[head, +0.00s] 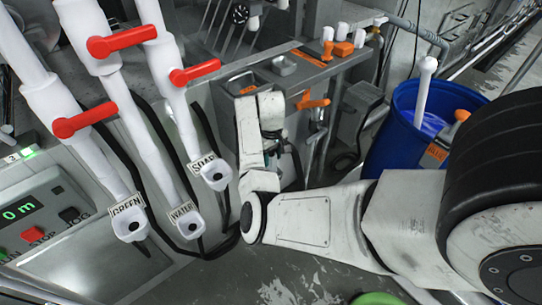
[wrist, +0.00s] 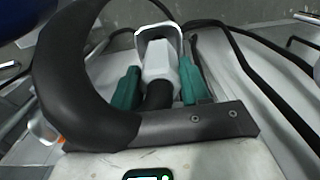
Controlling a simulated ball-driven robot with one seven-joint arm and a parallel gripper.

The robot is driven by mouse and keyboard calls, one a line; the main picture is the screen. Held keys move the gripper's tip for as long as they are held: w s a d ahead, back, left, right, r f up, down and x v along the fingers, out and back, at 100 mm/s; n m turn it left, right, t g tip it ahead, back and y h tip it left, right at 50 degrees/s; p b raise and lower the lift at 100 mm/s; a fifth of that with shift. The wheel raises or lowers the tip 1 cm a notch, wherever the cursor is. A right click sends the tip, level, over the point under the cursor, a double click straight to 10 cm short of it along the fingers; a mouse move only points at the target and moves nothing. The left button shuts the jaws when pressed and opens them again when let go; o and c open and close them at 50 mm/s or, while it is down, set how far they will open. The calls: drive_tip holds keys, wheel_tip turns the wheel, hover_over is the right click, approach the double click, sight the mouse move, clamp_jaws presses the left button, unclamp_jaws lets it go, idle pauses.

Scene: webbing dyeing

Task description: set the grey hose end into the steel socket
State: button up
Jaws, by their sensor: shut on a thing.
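In the wrist view, the grey hose end (wrist: 160,62) sits between the two teal fingers of my gripper (wrist: 158,88), which is shut on it. Its black hose (wrist: 158,97) runs back toward the camera. A pale, rounded metal rim (wrist: 150,30) shows just beyond the hose end; I cannot tell if it is the steel socket or whether they touch. In the head view, my gripper (head: 271,147) is small and partly covered by my arm, near the grey cabinet, and the hose end cannot be made out.
In the head view, white pipes with red handles end in spouts labelled GREEN (head: 130,228), WATER (head: 190,226) and SOAP (head: 216,174). A control box (head: 45,215) stands at left. A blue barrel (head: 398,130) stands at right. Black cables trail over the floor.

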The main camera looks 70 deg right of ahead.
drive_tip(key=shift+f+b, duration=0.85)
drive_tip(key=shift+f, duration=0.85)
drive_tip(key=o, duration=1.4)
wheel_tip(320, 180, up, 11)
drive_tip(key=shift+f, duration=0.1)
